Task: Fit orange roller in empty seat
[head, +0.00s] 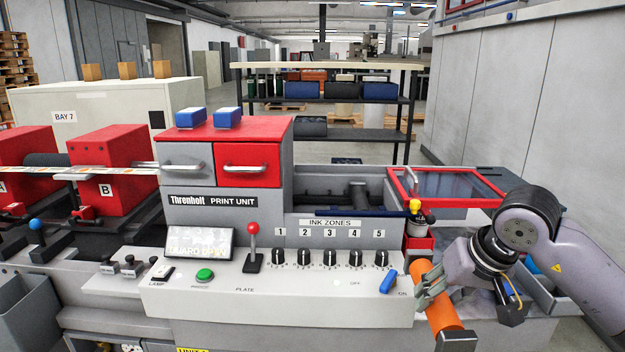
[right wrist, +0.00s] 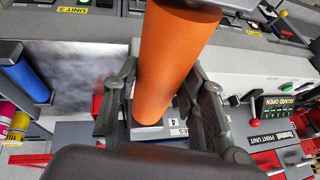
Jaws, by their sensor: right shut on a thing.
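The orange roller (head: 434,296) is held by my right gripper (head: 430,287) at the right front corner of the print unit (head: 225,158). It hangs tilted, beside and apart from the console. The right wrist view shows the orange roller (right wrist: 172,65) between both fingers of the right gripper (right wrist: 160,105). The unit's open grey bay (head: 320,183) holds a short dark cylinder (head: 357,194) and a dark blue bar (head: 350,212) along its front. I cannot make out which seat is empty. My left gripper is not in view.
A red-framed clear guard (head: 445,187) stands to the right of the bay. A small red holder with a yellow-topped bottle (head: 418,222) is close to my right gripper. The console has black knobs (head: 330,258), a red-knobbed lever (head: 253,247) and a display (head: 199,243).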

